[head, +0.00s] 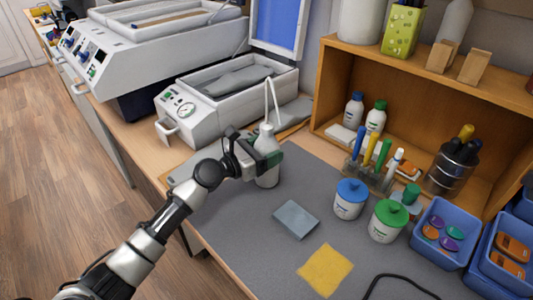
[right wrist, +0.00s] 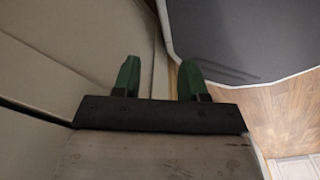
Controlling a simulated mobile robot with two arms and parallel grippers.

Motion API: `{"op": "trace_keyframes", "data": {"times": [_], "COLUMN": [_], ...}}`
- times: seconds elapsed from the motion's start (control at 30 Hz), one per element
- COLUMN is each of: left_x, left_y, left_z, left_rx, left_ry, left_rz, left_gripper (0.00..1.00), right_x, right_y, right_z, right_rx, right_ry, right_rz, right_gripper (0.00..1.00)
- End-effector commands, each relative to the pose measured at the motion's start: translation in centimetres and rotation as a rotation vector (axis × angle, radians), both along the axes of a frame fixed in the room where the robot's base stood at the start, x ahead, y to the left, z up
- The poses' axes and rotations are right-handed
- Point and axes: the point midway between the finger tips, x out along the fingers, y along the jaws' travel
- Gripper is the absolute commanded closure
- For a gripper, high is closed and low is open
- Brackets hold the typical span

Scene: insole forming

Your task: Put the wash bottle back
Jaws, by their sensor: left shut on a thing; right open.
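The white wash bottle (head: 267,178) with its thin bent spout stands upright at the back left of the grey mat, in the head view. My left gripper (head: 268,157) is shut on the wash bottle around its upper body, and its fingers hide part of it. The bottle's base appears to be at mat level, but I cannot tell whether it touches. My right gripper (right wrist: 156,80) shows in the right wrist view, with its two green fingertips apart and nothing between them.
A blue-lidded jar (head: 349,200), a green-lidded jar (head: 388,222), a grey pad (head: 296,220) and a yellow cloth (head: 325,270) are on the grey mat (head: 240,225). A forming machine (head: 225,100) stands behind left. A wooden shelf (head: 420,75) and blue bins (head: 445,232) are at right.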

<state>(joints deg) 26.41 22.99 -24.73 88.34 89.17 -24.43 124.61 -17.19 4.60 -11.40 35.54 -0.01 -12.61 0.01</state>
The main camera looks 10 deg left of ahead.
Motion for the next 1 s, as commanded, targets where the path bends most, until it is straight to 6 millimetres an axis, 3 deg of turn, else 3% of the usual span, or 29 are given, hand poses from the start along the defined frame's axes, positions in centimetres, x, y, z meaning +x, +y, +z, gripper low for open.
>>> {"op": "trace_keyframes", "data": {"times": [0.4, 0.43, 0.57, 0.9, 1.0], "left_x": [0.04, 0.01, 0.01, 0.01, -0.82], "left_y": [-0.02, -0.02, -0.02, 0.01, 0.88], "left_z": [-0.31, -0.37, -0.36, 0.18, -0.18], "left_rx": [-0.002, 0.000, 0.001, 0.002, 0.001], "left_ry": [-0.005, -0.003, -0.002, -0.003, -0.001], "left_rz": [0.000, 0.000, 0.000, 0.000, 0.001], "left_gripper": [0.73, 0.27, 0.07, 0.06, 0.06], "right_x": [0.03, 0.03, 0.03, 0.02, 0.02], "right_y": [0.36, 0.36, 0.35, 0.09, 0.01], "right_z": [-0.32, -0.23, -0.21, 0.16, -0.11], "right_rx": [0.004, 0.004, 0.004, 0.001, 0.000], "right_ry": [-0.001, -0.001, -0.001, -0.001, 0.000], "right_rz": [0.000, 0.000, 0.000, 0.002, 0.002], "right_gripper": [0.57, 0.57, 0.57, 0.57, 0.57]}}
